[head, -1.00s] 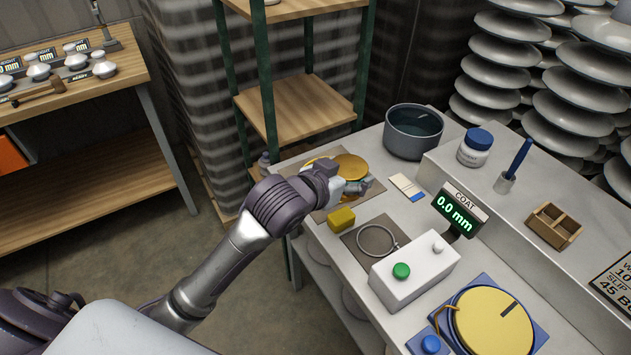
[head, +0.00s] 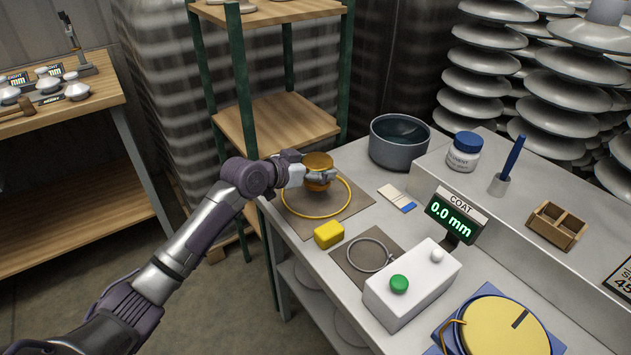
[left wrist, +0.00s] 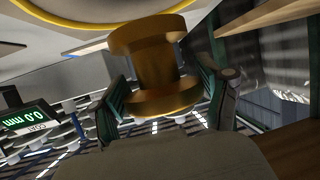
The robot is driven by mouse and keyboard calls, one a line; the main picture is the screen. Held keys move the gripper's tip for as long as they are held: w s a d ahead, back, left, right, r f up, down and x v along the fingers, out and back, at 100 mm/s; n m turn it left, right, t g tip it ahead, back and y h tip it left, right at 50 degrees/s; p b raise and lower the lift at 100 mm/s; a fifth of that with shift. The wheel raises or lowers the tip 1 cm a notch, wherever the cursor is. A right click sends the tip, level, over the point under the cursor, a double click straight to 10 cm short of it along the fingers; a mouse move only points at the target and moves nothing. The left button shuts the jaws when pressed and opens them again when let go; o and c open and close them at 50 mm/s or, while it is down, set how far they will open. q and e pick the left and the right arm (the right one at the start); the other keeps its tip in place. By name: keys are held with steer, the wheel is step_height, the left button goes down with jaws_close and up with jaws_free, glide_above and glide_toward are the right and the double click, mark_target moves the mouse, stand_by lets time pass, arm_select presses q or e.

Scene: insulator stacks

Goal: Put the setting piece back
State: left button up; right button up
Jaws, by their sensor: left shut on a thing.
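The setting piece appears to be a gold spool-shaped piece (head: 319,161) with two wide flanges and a narrower waist. My left gripper (head: 318,176) is shut on it, over the back part of a brown mat (head: 352,203). It also fills the middle of the left wrist view (left wrist: 150,65), between the two fingers. A yellow ring (head: 338,212) lies on the mat, and part of it shows at the top of the left wrist view. The piece looks apart from the ring; its exact height over the mat is hard to tell. My right gripper is not in view.
A yellow block (head: 328,235), a grey ring (head: 371,254), a white button box (head: 410,285) and a dark pot (head: 398,142) are on the table. A green-posted wooden shelf (head: 275,125) stands behind. A wooden bench (head: 85,113) at left holds several silver knobs with labels.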

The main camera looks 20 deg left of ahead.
arm_select(q)
steer(key=shift+w+a, duration=0.15)
steer(key=shift+a, duration=0.05)
steer(key=shift+f, duration=2)
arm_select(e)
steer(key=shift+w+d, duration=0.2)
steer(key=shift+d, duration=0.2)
arm_select(q)
steer(key=o, duration=1.6)
steer(key=shift+f, duration=0.15)
steer(key=shift+r, duration=0.2)
steer(key=shift+s+a, duration=0.15)
steer(key=shift+s, duration=0.2)
steer(key=v, duration=1.1)
steer(key=shift+s+a, duration=0.1)
steer(key=shift+s, duration=0.05)
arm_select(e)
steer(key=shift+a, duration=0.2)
